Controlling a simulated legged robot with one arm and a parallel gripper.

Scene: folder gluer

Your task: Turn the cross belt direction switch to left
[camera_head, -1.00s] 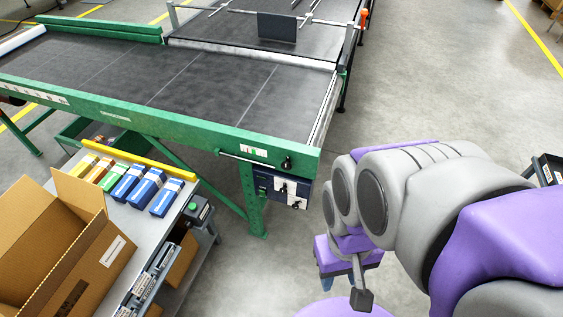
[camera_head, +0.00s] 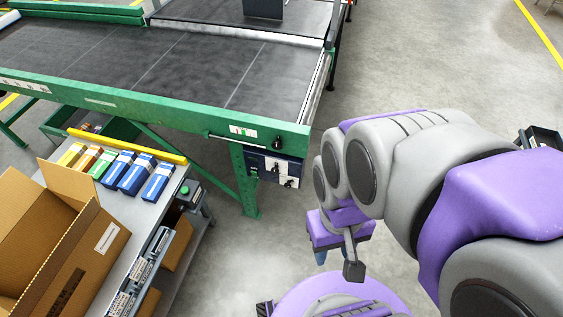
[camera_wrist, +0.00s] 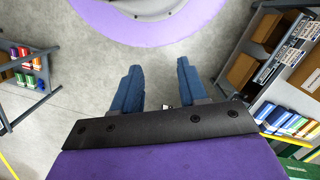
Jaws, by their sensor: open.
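A dark blue control panel (camera_head: 275,168) with white plates and several dark knobs is mounted under the near right corner of the green conveyor frame. The labels are too small to read, so I cannot tell which knob is the cross belt direction switch. My gripper (camera_wrist: 157,78) is open and empty, with its two blue fingers apart over the floor in the wrist view. In the head view it hangs right of the panel and lower in the picture, apart from it. The panel does not show clearly in the wrist view.
A grey cart (camera_head: 158,213) with an open cardboard box (camera_head: 103,240) and several small coloured boxes (camera_head: 133,176) stands left of the panel. A green leg (camera_head: 245,185) of the conveyor is beside the panel. Open floor (camera_head: 430,80) lies right of the conveyor.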

